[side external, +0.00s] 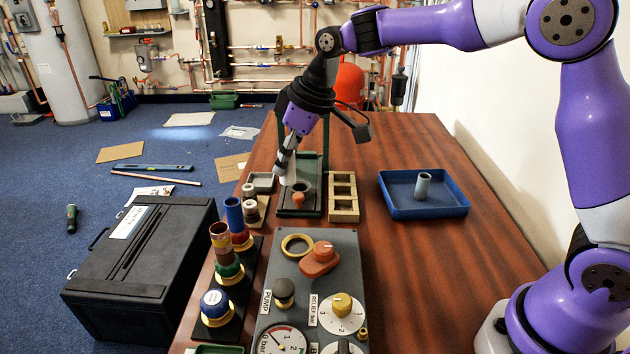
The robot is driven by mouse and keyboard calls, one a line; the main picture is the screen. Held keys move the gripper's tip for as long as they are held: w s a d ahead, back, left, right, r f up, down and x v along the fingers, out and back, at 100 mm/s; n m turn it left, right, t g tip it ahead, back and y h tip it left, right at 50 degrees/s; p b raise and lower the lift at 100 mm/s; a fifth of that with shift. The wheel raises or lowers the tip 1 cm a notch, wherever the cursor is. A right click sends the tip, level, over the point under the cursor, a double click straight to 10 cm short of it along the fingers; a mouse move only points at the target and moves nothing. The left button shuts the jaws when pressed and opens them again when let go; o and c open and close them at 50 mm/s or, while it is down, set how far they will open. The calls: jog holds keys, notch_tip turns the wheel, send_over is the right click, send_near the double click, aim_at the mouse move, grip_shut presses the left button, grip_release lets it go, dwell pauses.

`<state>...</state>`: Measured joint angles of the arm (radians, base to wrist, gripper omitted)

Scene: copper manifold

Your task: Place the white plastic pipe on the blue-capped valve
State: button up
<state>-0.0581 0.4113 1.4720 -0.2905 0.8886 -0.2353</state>
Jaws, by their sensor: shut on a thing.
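My gripper (285,163) points down over the far left part of the table, above the dark green tray. It is shut on a pale piece, which looks like the white plastic pipe (284,175); the fingers hide part of it. The blue-capped valve (214,302) sits on a yellow ring at the near end of the black manifold strip, well toward the camera from my gripper. Nothing stands on its blue cap.
On the same strip, a copper pipe (220,236) and a blue pipe (234,214) stand on other valves. A grey control panel (338,270) lies to the right. A blue tray (397,211) holds a grey pipe (422,186). A wooden rack (343,215) stands between.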

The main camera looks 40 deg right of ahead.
jog(key=s+a+r+n+g+y, duration=0.15)
jog(key=s+a+n, duration=0.25)
jog(key=s+a, duration=0.65)
jog(key=s+a+r+n+g, duration=0.1)
jog(key=s+a+r+n, duration=0.2)
jog(key=s+a, duration=0.7)
send_over(213, 298)
jog(key=shift+t, duration=0.25)
jog(key=f, duration=0.7)
jog(key=shift+s, duration=0.2)
jog(key=shift+w+f, duration=0.15)
jog(key=shift+f, duration=2)
jog(key=shift+f, duration=0.2)
jog(key=o, duration=0.9)
